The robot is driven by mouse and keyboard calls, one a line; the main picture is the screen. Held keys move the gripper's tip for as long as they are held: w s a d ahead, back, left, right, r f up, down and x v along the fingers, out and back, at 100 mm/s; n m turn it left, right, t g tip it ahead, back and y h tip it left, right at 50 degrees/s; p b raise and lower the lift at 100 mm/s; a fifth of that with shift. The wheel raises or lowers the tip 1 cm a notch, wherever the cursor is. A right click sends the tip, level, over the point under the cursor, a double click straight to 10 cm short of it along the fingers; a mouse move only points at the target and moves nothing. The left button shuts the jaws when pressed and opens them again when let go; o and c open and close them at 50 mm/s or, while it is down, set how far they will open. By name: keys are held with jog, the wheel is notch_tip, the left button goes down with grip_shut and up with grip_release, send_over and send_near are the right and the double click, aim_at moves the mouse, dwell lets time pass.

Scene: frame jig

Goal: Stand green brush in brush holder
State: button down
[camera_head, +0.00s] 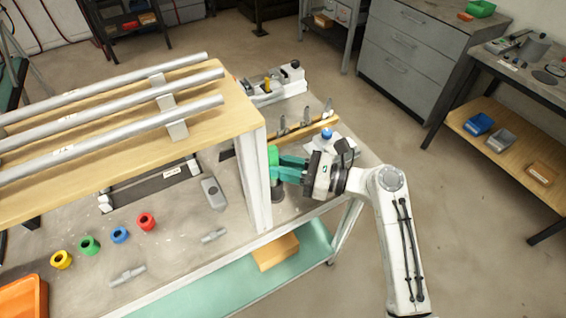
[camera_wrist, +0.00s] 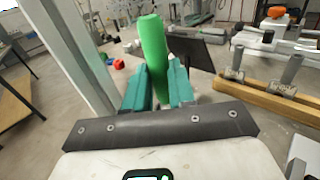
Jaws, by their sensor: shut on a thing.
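The green brush (camera_wrist: 153,50) shows as an upright green handle between the teal fingers of my gripper (camera_wrist: 158,90), tilted slightly in the wrist view. In the head view the brush (camera_head: 273,155) stands just right of the white frame post, and my gripper (camera_head: 288,168) is shut on it from the right. A dark round piece (camera_head: 278,194) shows directly below the fingers. I cannot tell whether it is the brush's lower end or the brush holder. The brush's lower end is hidden by my fingers in the wrist view.
A white post (camera_head: 254,185) of the wooden-topped frame with metal tubes stands close left of my gripper. A wooden rail (camera_head: 305,129) with grey upright pieces lies behind. A blue-topped thing (camera_head: 327,134) is beside my wrist. Coloured rings (camera_head: 120,235) lie front left.

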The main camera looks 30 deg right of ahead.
jog(key=shift+f, duration=0.2)
jog(key=c, duration=0.9)
grip_release()
jog(key=shift+o, duration=0.2)
jog(key=b+v, duration=0.1)
jog(key=v, duration=0.9)
jog(key=shift+s+d, duration=0.25)
